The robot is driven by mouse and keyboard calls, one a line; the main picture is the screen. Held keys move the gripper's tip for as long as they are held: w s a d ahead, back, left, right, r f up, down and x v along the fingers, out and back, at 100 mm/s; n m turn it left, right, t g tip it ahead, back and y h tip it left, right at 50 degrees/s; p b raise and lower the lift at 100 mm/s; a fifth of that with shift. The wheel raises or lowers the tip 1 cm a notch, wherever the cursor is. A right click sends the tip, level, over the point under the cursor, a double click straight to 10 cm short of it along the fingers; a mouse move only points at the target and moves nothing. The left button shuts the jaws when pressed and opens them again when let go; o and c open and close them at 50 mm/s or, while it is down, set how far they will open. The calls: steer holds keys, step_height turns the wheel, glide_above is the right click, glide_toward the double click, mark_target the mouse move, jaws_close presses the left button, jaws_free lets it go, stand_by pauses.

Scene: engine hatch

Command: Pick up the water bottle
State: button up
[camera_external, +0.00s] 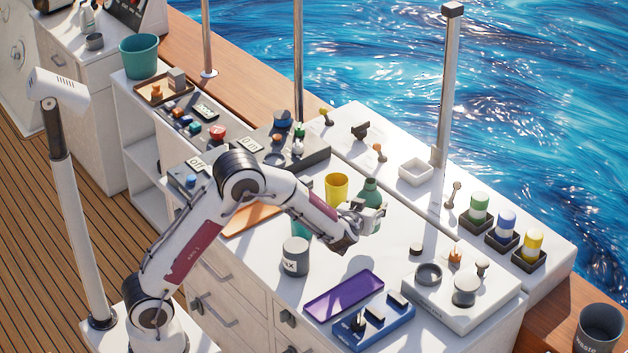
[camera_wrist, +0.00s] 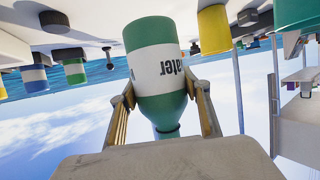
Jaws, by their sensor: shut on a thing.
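The water bottle (camera_wrist: 158,75) is green with a white label band whose lettering reads "ater" upside down in the wrist view. That view shows the scene inverted, with the bottle's neck toward the bottom. My gripper (camera_wrist: 165,112) has one finger on each side of the bottle and is shut on it. In the external view the green bottle (camera_external: 370,190) stands out above my gripper (camera_external: 366,216), which partly hides it. I cannot tell whether the bottle's base touches the white counter (camera_external: 400,260).
A yellow cup (camera_external: 337,188) stands just left of the bottle. A grey can (camera_external: 296,256), purple tray (camera_external: 344,295) and blue holder (camera_external: 373,320) are nearer the front. Green, blue and yellow-banded jars (camera_external: 507,226) stand right. A tall post (camera_external: 445,90) rises behind.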

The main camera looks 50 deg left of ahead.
mark_target(368, 194)
steer(key=shift+r, duration=2.05)
steer(key=shift+r, duration=0.2)
steer(key=shift+a, duration=0.1)
